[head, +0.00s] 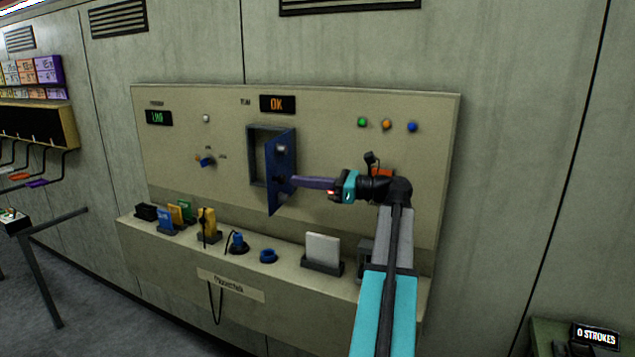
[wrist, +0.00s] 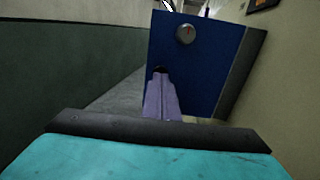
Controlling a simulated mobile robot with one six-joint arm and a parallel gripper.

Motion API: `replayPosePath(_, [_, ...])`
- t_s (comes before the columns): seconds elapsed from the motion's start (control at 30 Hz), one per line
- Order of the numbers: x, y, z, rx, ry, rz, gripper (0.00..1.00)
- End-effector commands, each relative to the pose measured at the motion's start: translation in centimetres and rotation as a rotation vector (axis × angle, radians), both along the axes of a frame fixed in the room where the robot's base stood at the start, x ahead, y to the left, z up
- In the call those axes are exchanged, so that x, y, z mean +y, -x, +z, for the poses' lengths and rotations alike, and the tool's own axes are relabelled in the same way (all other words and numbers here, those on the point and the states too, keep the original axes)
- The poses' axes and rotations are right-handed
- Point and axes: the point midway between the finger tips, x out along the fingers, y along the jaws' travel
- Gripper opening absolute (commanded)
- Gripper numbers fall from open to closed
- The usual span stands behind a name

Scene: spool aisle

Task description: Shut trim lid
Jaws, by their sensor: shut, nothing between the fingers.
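The trim lid (head: 280,178) is a dark blue door on the beige panel, standing open and swung out from its square grey-framed recess (head: 258,160). A round grey knob (head: 282,149) sits on its upper part. My gripper (head: 294,181) is shut and empty, with its purple fingers pointing left at the lid's face. In the wrist view the lid (wrist: 205,75) fills the middle, and the shut fingers (wrist: 160,72) reach up to it below the knob (wrist: 186,34). I cannot tell whether the fingertips touch the lid.
A ledge below holds a white block (head: 323,249), a blue ring (head: 268,256), a blue plug (head: 238,240) and yellow (head: 208,222) and blue pieces. A selector knob (head: 206,161) is left of the recess. Three coloured buttons (head: 386,124) are at upper right. An orange "OK" display (head: 277,104) is above.

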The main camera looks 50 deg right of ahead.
Motion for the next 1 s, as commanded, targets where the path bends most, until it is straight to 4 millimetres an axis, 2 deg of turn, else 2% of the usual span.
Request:
replayPosePath(0.3, [0.66,-1.41,0.00,0.001,0.000,-0.001,0.00])
replayPosePath(1.0, [0.31,-0.99,0.07,0.001,0.001,-0.052,0.00])
